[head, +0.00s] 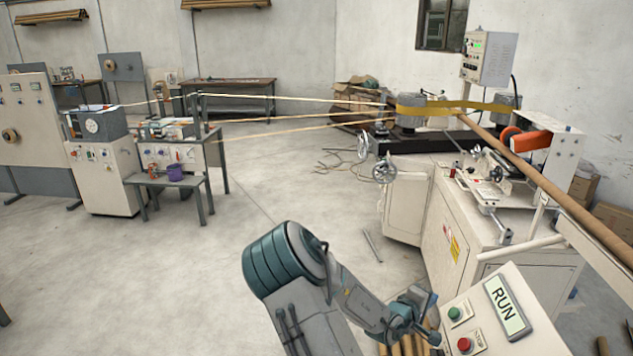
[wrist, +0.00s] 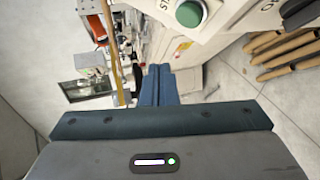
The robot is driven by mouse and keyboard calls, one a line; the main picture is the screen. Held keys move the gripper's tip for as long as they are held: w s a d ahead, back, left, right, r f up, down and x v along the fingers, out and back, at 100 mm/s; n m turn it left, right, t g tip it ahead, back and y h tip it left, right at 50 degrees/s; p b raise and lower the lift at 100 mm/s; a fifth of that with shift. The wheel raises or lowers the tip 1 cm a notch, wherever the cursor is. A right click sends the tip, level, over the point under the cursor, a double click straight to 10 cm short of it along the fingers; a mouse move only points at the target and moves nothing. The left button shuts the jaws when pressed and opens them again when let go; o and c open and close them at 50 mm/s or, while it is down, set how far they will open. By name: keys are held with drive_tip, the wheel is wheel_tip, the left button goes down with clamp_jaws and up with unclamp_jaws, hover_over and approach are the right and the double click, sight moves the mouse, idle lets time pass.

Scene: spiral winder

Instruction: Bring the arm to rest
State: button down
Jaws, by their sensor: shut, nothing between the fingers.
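My gripper (head: 432,334) is at the lower right in the head view, close to the left edge of the control panel (head: 487,310). In the wrist view its two blue fingers (wrist: 158,84) are together with nothing between them. The panel carries a screen reading RUN (head: 508,306), a green button (head: 454,313) and a red button (head: 464,344). The green button also shows in the wrist view (wrist: 189,13), above and right of the fingertips and apart from them. My arm reaches from the bottom middle of the head view toward the panel.
The winder's cream cabinet (head: 445,225) stands behind the panel, with a long brown tube (head: 570,205) running out to the right. Several brown tubes (wrist: 290,52) lie below the panel. Open concrete floor (head: 200,270) is to the left.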

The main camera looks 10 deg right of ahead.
drive_tip(key=s+a+r+m+g+y+b, duration=0.1)
drive_tip(key=s+a+r+m+y, duration=0.2)
drive_tip(key=a+y, duration=0.5)
drive_tip(key=s+a+r+m+g+y+b, duration=0.1)
drive_tip(key=s+a+r+m+y, duration=0.2)
drive_tip(key=a, duration=0.8)
drive_tip(key=s+a+r, duration=0.1)
drive_tip(key=s+r, duration=0.2)
drive_tip(key=s, duration=0.3)
drive_tip(key=s+a+r+g+y+b, duration=0.1)
drive_tip(key=s+a+r, duration=0.1)
drive_tip(key=s, duration=0.5)
drive_tip(key=s+a+r, duration=0.2)
drive_tip(key=s+r, duration=0.3)
drive_tip(key=s, duration=0.1)
drive_tip(key=shift+s+m+g+y, duration=0.15)
drive_tip(key=shift+m+g+y, duration=0.15)
drive_tip(key=shift+m+g, duration=0.1)
drive_tip(key=shift+a, duration=0.1)
